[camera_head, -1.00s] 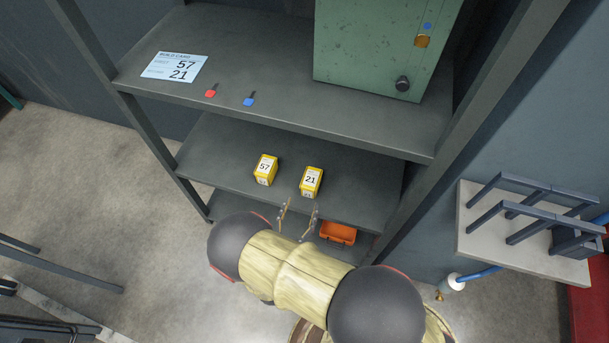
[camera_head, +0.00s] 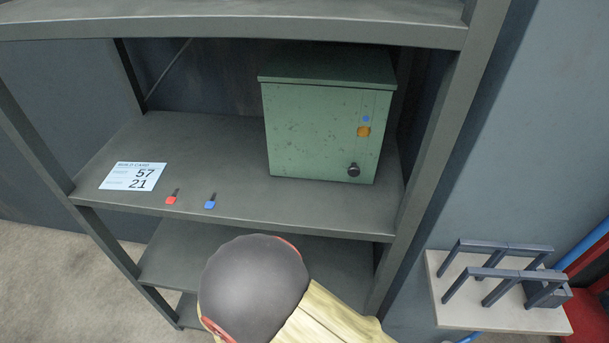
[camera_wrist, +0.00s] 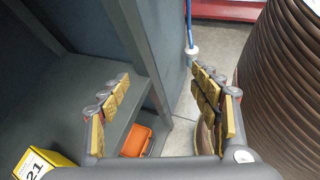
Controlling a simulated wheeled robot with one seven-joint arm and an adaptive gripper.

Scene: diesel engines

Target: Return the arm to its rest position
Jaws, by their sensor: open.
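My gripper (camera_wrist: 163,115) shows in the wrist view with its two fingers spread wide and nothing between them. It is out of the head view, where my arm covers the lower middle of the shelves. In the wrist view, a yellow box labelled 21 (camera_wrist: 42,163) sits at the lower left, and an orange bin (camera_wrist: 137,141) lies on a shelf beyond the left finger. The gripper appears in front of the shelf unit, apart from both.
A green cabinet (camera_head: 322,130), a build card (camera_head: 133,176), a red key (camera_head: 172,197) and a blue key (camera_head: 211,202) are on the upper shelf. A wall rack (camera_head: 497,280) stands at right. A brown ribbed surface (camera_wrist: 283,80) is close right of my gripper.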

